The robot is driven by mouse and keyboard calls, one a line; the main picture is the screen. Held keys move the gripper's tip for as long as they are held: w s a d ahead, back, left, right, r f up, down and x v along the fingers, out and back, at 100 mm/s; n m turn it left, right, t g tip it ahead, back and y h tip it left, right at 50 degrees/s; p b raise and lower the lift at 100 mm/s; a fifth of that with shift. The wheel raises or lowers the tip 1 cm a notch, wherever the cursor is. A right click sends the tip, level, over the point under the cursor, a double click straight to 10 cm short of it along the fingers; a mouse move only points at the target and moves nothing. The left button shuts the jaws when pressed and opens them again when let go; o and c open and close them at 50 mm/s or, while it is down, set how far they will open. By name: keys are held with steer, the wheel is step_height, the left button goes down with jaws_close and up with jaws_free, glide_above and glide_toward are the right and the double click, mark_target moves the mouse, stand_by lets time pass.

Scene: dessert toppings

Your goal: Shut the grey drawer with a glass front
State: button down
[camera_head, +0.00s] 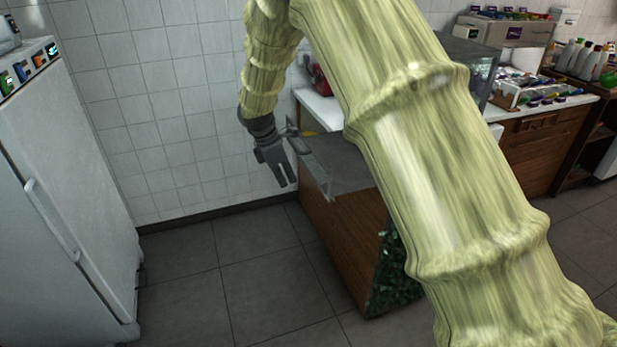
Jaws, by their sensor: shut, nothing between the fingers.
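A grey drawer (340,166) sticks out from the top of the wooden counter in the middle of the head view, so it is at least partly open. My arm hides its right part, and its glass front cannot be made out clearly. My gripper (282,168) is dark grey, shut and empty. It points downward at the left end of the drawer, close beside it. I cannot tell whether it touches the drawer.
A white fridge (70,200) stands at the left. The tiled floor (240,270) between fridge and counter is clear. A wooden counter (335,245) lies under the drawer. Bottles (585,60) and a tray of jars (535,92) stand at the right. My arm crosses the middle.

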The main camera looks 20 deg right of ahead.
step_height(320, 180, up, 7)
steer(key=w+n, duration=0.1)
steer(key=w, duration=0.1)
steer(key=d+f+p, duration=0.3)
steer(key=d+f, duration=0.4)
steer(key=f, duration=0.2)
steer(key=shift+d+f+h, duration=0.2)
steer(key=shift+d+h, duration=0.1)
steer(key=shift+h, duration=0.1)
steer(key=shift+w, duration=0.1)
steer(key=d+p, duration=0.1)
steer(key=d, duration=0.6)
steer(key=d+p, duration=0.2)
steer(key=d, duration=0.5)
steer(key=d+p, duration=0.1)
steer(key=d, duration=0.6)
steer(key=shift+w+d, duration=0.1)
steer(key=shift+w, duration=0.25)
